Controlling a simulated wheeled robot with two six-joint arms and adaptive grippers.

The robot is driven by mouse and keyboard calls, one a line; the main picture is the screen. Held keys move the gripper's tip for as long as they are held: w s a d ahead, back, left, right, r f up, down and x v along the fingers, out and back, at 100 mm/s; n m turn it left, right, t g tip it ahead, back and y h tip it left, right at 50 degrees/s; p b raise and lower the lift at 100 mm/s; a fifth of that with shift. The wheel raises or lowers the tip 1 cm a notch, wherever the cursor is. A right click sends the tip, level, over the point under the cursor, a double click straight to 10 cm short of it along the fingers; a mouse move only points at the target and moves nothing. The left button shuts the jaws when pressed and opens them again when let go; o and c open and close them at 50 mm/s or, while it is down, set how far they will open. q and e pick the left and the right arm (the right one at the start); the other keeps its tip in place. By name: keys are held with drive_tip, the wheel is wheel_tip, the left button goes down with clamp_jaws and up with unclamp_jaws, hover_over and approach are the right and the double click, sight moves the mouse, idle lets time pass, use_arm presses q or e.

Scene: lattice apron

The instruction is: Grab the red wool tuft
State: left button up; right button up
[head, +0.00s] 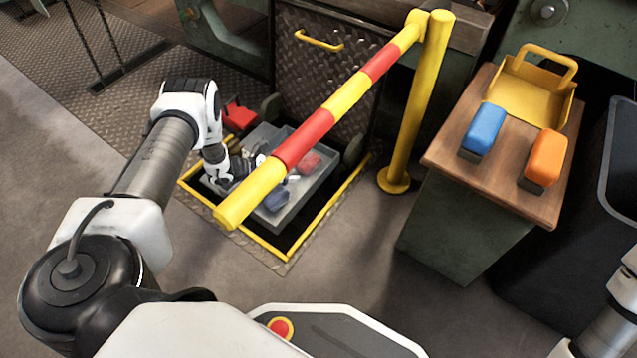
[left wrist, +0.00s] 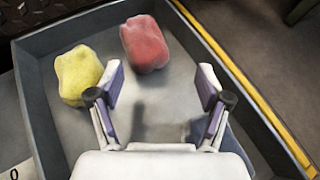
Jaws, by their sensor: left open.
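The red wool tuft (left wrist: 145,43) lies in a grey tray, near its far wall in the left wrist view. In the head view it shows (head: 308,162) just right of the striped bar. A yellow tuft (left wrist: 77,75) lies left of it in the left wrist view; I cannot make it out in the head view. My left gripper (left wrist: 160,85) is open and empty over the tray (head: 303,196), with the red tuft ahead of its fingers and apart from them. In the head view the bar partly hides this gripper. My right gripper is not in view.
A red and yellow bar (head: 305,138) on a yellow post (head: 418,105) crosses above the yellow-edged floor opening. A dark blue piece (head: 275,200) lies in the tray. A wooden-topped cabinet (head: 500,190) at right holds blue and orange blocks and a yellow carrier.

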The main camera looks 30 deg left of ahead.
sight(302, 162)
use_arm(q)
drive_tip(key=shift+w+a+f+t+b, duration=0.15)
drive_tip(key=shift+w+a+t+b, duration=0.1)
drive_tip(key=shift+w, duration=0.4)
drive_tip(key=shift+w+a+f+t+b, duration=0.15)
drive_tip(key=shift+w+a+t+b, duration=0.1)
drive_tip(key=shift+w, duration=0.35)
drive_tip(key=b+x, duration=0.3)
drive_tip(key=x, duration=0.3)
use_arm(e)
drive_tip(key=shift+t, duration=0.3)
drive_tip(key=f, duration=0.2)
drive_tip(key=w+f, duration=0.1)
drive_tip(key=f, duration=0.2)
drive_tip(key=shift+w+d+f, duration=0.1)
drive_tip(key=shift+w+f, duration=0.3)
use_arm(q)
drive_tip(key=shift+w+d+r, duration=0.1)
drive_tip(key=shift+w, duration=0.05)
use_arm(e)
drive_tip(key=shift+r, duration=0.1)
use_arm(q)
drive_tip(key=c, duration=0.7)
